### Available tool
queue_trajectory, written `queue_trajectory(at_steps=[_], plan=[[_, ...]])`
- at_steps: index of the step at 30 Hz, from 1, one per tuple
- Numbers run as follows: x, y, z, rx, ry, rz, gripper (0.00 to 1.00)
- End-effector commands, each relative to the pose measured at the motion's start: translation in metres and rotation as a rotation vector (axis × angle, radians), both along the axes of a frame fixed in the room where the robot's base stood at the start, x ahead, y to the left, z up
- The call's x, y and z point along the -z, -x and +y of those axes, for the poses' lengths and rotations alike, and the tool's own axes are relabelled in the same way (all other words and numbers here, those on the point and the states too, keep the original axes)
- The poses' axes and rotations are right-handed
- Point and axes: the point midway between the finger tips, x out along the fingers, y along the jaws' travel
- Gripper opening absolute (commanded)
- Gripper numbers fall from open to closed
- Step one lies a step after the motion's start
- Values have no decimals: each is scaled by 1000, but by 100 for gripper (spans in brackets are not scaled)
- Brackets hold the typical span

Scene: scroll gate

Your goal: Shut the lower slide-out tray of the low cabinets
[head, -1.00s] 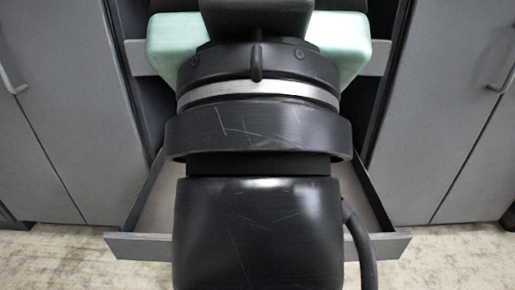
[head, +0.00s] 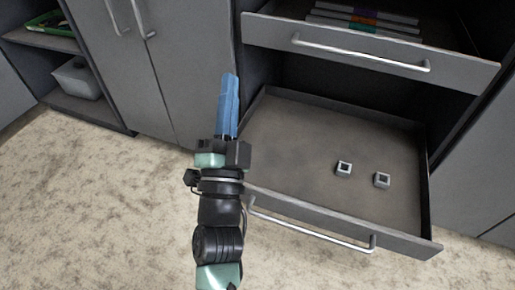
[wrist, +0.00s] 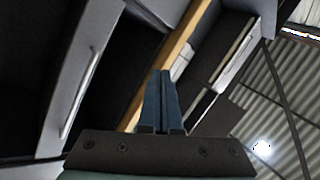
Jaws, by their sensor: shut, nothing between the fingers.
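The lower slide-out tray (head: 290,145) of the low cabinets stands out over the floor in the head view. Its grey front panel (head: 410,242) carries a silver bar handle (head: 315,232). My gripper (head: 229,80) is by the tray's left side, its blue fingers shut together and empty, pointing towards the cabinet. My arm hides the front panel's left end. I cannot tell whether the gripper touches the tray. In the wrist view the shut fingers (wrist: 160,75) show in the middle, and a grey panel with a bar handle (wrist: 80,95) stands at left.
Two small grey square objects (head: 343,168) (head: 382,180) sit in the tray. An upper drawer (head: 380,65) holding several files is also out above it. Closed doors (head: 140,70) and an open shelf with a grey bin (head: 76,78) are at left. The carpet (head: 90,200) at front left is clear.

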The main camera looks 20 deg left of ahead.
Motion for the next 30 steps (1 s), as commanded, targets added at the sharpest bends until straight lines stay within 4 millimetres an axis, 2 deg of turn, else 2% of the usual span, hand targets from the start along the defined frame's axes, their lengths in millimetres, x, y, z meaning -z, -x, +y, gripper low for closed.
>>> queue_trajectory(at_steps=[1,4,6,9,12,15,17,20,30], plan=[[25,12,11,-41,-90,105,0],[94,46,14,-55,-268,278,0],[139,77,7,-31,-367,385,0],[189,123,-9,29,-461,502,0],[220,159,-26,85,-510,570,0],[235,177,-36,117,-532,598,0],[240,178,-38,126,-538,602,0],[242,170,-39,127,-541,601,0],[242,100,-41,124,-540,596,0]])
